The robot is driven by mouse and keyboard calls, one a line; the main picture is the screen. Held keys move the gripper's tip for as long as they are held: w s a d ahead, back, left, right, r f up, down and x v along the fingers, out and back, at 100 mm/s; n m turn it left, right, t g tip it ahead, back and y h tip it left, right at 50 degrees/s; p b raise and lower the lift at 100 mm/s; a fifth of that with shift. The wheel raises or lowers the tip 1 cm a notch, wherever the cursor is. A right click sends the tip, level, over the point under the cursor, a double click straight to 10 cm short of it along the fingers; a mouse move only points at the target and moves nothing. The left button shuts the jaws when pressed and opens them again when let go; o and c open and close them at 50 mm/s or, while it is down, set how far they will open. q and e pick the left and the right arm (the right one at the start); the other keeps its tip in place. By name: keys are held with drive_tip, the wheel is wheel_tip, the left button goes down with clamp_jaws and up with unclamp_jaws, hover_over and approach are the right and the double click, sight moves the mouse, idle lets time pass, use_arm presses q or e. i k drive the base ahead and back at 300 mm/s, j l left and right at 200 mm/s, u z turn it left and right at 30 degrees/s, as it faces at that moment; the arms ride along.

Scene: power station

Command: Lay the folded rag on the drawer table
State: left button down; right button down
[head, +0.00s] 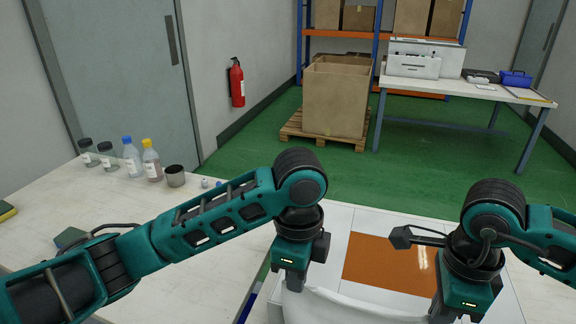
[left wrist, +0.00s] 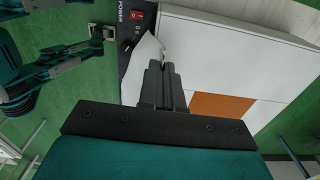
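A white cloth, the rag (head: 350,308), hangs at the bottom of the head view between my two grippers. My left gripper (head: 292,275) points down at its left end. In the left wrist view the fingers of my left gripper (left wrist: 161,72) are close together, with the white rag (left wrist: 143,62) at them. My right gripper (head: 465,298) is at the rag's right end; its fingers are out of frame, so its hold cannot be told. A white-topped unit (head: 335,240) with an orange panel (head: 390,263) lies beyond the rag. I cannot tell which surface is the drawer table.
The left table (head: 140,215) holds bottles (head: 132,157), jars and a dark cup (head: 175,176). A cardboard box (head: 335,98) stands on a pallet. A back table (head: 455,85) carries white equipment. Green floor lies between. A black panel with a red power switch (left wrist: 136,15) shows beside the white unit.

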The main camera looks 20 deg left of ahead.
sight(214, 286)
drive_tip(key=j, duration=2.6)
